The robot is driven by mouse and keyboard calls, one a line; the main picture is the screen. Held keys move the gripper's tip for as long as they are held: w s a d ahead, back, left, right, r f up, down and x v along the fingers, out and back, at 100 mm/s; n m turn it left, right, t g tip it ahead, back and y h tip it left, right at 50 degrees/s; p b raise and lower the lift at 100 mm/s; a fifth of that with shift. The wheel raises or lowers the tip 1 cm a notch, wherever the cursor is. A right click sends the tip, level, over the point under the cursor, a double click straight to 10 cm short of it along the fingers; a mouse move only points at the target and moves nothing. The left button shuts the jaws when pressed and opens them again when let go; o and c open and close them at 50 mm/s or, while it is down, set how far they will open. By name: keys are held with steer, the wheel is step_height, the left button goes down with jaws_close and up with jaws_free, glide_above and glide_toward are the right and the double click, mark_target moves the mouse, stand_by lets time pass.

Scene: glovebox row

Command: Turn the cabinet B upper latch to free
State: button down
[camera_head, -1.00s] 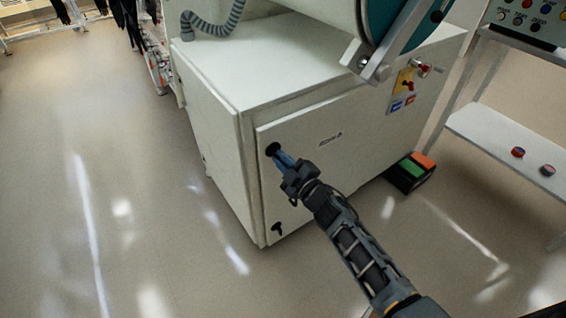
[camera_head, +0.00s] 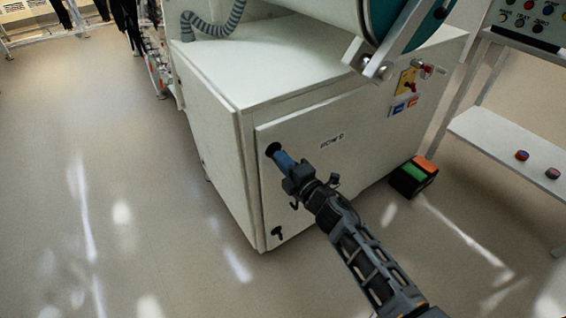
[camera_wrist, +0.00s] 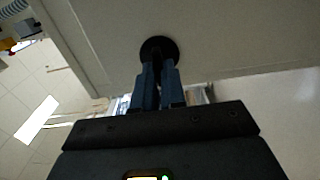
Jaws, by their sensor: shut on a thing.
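The cabinet (camera_head: 350,160) is a white box with a front door and a small, unclear label (camera_head: 331,141). Its upper latch (camera_head: 272,149) is a round black fitting near the door's upper left corner. It also shows in the wrist view as a dark disc (camera_wrist: 158,46). My gripper (camera_head: 281,158) reaches it from the lower right, and its blue fingers are shut on the latch's handle. In the wrist view the fingers (camera_wrist: 157,75) meet the disc and hide most of the handle, so its angle cannot be told.
A lower black latch (camera_head: 277,232) sits near the door's bottom left corner. A green and orange box (camera_head: 413,176) stands on the floor at right. A white shelf (camera_head: 505,145) holds two small round pieces. The floor at left is clear.

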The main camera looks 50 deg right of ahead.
steer(key=shift+a, duration=0.1)
stand_by(0.4)
steer(key=c, duration=1.2)
jaws_free()
steer(key=shift+s, duration=0.1)
steer(key=v, duration=0.7)
steer(key=shift+s+b, duration=0.3)
steer(key=shift+b, duration=0.15)
steer(key=shift+a, duration=0.1)
